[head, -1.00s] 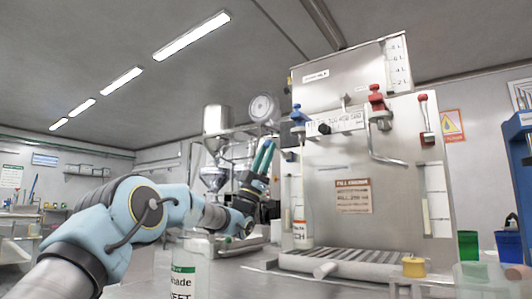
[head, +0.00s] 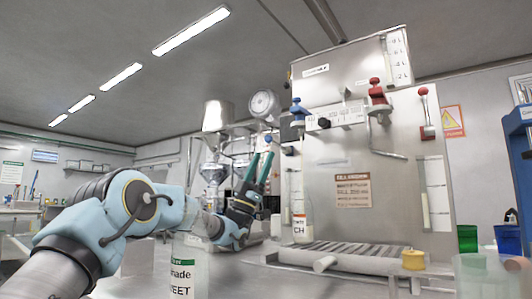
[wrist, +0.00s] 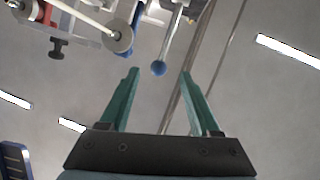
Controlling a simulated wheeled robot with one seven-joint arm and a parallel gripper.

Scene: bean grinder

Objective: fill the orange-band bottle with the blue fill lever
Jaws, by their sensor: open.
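The dispensing machine (head: 330,190) has a blue valve (head: 297,112) at its upper left. A rod ending in a blue ball (wrist: 158,68), apparently the blue fill lever, shows in the wrist view. The ball (head: 268,138) also shows small in the head view. The orange-band bottle (head: 302,229) stands upright at the machine's left, below the blue valve. My gripper (head: 262,156) is open, its green fingers pointing up just under the ball. In the wrist view my gripper (wrist: 158,74) has a fingertip on each side of the ball; contact cannot be told.
A green-band bottle (head: 182,272) stands in the foreground. A red valve (head: 378,95) and red lever (head: 424,95) are on the machine's right.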

